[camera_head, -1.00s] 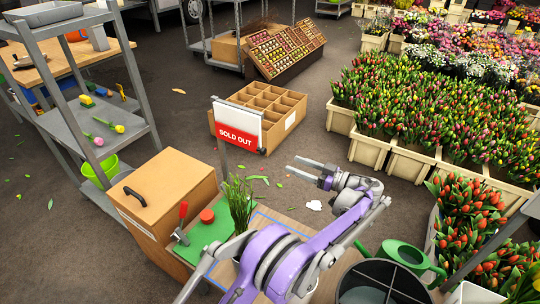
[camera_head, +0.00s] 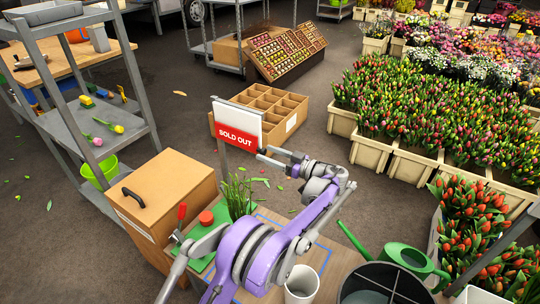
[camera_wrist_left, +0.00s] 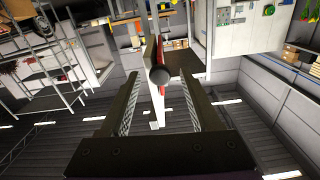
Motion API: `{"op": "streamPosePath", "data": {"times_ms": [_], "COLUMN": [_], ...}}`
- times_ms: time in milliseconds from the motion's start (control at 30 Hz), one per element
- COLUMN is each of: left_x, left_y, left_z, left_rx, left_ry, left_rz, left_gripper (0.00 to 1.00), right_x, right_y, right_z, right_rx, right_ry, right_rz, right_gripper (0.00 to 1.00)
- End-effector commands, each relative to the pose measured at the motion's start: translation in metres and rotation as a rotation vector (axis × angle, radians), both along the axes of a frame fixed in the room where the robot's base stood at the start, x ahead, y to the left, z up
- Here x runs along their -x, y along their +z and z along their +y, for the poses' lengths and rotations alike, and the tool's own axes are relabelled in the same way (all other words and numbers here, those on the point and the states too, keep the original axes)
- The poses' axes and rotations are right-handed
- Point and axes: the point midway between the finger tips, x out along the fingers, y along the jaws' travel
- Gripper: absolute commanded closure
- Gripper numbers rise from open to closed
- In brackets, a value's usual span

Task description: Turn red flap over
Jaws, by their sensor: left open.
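The red flap (camera_head: 236,137) reads "SOLD OUT" and hangs over the lower part of a white sign panel (camera_head: 236,112) on a grey post. In the left wrist view the red flap (camera_wrist_left: 162,91) shows edge-on behind a dark round knob (camera_wrist_left: 160,75). My left gripper (camera_head: 263,153) is at the flap's right edge, its fingers pointing left toward the sign. In the left wrist view my left gripper (camera_wrist_left: 158,78) is open, with the knob in line between the fingertips. I cannot tell whether either finger touches it. My right gripper is not in view.
Below the sign stand a green plant (camera_head: 238,192), a wooden box (camera_head: 163,192) with a black handle and a green mat with a red lid (camera_head: 206,218). A divided cardboard crate (camera_head: 290,123) is on the floor behind. Tulip crates fill the right.

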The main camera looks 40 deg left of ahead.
Motion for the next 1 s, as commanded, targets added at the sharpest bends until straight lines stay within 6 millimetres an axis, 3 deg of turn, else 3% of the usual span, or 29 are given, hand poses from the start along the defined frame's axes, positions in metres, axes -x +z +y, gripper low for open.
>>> {"op": "streamPosePath", "data": {"times_ms": [133, 400, 500, 1000], "left_x": [0.0001, 0.0001, 0.0001, 0.0046], "left_y": [0.0002, 0.0001, 0.0001, 0.0011], "left_z": [-0.0001, -0.0003, -0.0003, -0.001], "left_rx": [0.0, 0.0, 0.0, 0.009], "left_ry": [0.0, 0.0, 0.0, 0.0], "left_rz": [0.0, 0.0, 0.0, 0.082], "left_gripper": [0.38, 0.87, 1.0, 1.0], "right_x": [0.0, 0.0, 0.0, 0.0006], "right_y": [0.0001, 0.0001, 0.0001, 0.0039], "right_z": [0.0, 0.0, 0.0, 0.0], "right_rx": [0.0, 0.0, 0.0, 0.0], "right_ry": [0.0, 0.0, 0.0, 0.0], "right_rz": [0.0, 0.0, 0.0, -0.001], "right_gripper": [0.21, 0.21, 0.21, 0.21]}}
